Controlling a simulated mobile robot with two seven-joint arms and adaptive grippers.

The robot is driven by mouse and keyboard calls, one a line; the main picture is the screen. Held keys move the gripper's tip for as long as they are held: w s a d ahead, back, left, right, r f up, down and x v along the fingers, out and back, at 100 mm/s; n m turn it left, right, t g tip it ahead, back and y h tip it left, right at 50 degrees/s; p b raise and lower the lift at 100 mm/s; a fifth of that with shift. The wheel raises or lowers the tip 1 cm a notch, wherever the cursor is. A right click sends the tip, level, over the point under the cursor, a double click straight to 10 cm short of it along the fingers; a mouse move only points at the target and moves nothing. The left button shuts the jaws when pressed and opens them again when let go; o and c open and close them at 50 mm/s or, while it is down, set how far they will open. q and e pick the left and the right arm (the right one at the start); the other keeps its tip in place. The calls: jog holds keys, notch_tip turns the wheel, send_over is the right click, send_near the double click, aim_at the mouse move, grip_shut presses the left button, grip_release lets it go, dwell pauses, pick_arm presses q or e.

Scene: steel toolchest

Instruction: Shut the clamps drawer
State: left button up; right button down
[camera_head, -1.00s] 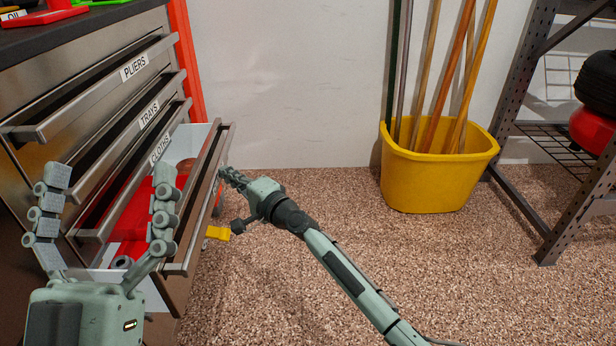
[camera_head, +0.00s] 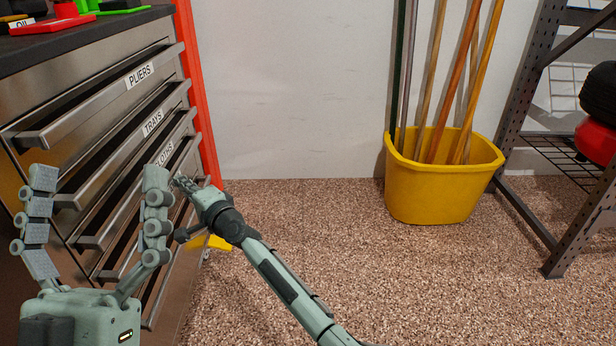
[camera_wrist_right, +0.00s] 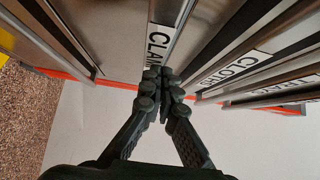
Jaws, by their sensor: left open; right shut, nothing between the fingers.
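The clamps drawer (camera_wrist_right: 160,42) shows in the right wrist view by its label, which reads "CLAM" before my fingers cover the rest. In the head view its front sits about in line with the other drawer fronts, and its inside no longer shows. I cannot tell if a small gap is left. My right gripper (camera_head: 181,182) is shut and empty, its fingertips at the drawer's front beside the label; it also shows in the right wrist view (camera_wrist_right: 164,84). My left gripper (camera_head: 99,178) is open and empty in front of the chest, hiding part of the lower drawers.
Above are the pliers (camera_head: 140,75), trays (camera_head: 153,122) and cloths (camera_wrist_right: 233,68) drawers with protruding handles. A yellow bin (camera_head: 440,185) with long poles stands by the wall, left of a metal rack (camera_head: 520,90).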

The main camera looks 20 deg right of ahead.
notch_tip(320, 180, up, 10)
jog(key=shift+f, duration=0.1)
dwell(0.5)
